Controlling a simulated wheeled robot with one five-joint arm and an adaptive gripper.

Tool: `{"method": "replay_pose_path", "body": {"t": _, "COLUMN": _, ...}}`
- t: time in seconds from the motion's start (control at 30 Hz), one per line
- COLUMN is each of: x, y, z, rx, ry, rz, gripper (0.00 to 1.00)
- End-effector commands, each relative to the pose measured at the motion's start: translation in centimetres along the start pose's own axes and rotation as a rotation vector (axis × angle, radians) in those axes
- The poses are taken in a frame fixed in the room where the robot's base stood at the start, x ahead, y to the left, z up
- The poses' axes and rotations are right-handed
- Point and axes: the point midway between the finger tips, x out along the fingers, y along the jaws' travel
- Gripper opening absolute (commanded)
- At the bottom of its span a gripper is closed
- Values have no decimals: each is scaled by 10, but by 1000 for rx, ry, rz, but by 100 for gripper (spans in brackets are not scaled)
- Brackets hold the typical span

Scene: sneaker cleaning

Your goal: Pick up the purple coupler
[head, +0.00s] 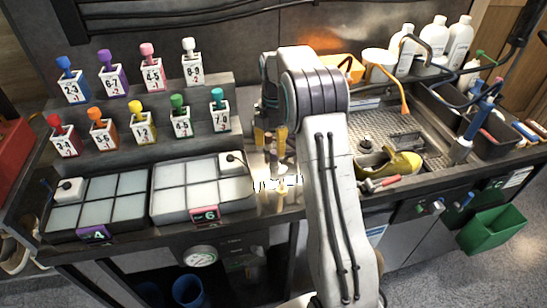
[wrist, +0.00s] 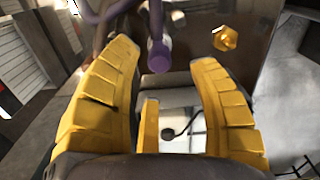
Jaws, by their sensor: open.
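A purple coupler (wrist: 158,56) with a round end shows in the wrist view, on a pale stem near the top middle. A purple hose (wrist: 103,12) runs beside it at the upper left. My gripper (wrist: 165,62) has its yellow fingers spread apart. The coupler's end appears in the gap between the fingertips, apart from both; its exact depth is hard to tell. In the head view, my gripper (head: 271,136) is over the bench just left of my arm. I cannot make out the coupler there.
A yellow hexagonal fitting (wrist: 225,38) is close to the right fingertip. In the head view, a stepped rack (head: 150,132) holds numbered bottles with coloured tops. Panelled trays (head: 162,208) lie in front of it. A sink (head: 425,122) with a yellow shoe (head: 403,163) is to the right.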

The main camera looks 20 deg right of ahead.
Motion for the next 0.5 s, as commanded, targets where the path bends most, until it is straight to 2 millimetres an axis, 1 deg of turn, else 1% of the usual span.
{"method": "replay_pose_path", "body": {"t": 0.17, "x": 17, "y": -1, "z": 0, "rx": 1, "ry": 1, "rz": -5, "gripper": 55}}
{"method": "replay_pose_path", "body": {"t": 0.3, "x": 34, "y": 0, "z": 0, "rx": 1, "ry": 1, "rz": -4, "gripper": 55}}
{"method": "replay_pose_path", "body": {"t": 0.5, "x": 49, "y": 0, "z": 0, "rx": 1, "ry": 0, "rz": -2, "gripper": 55}}
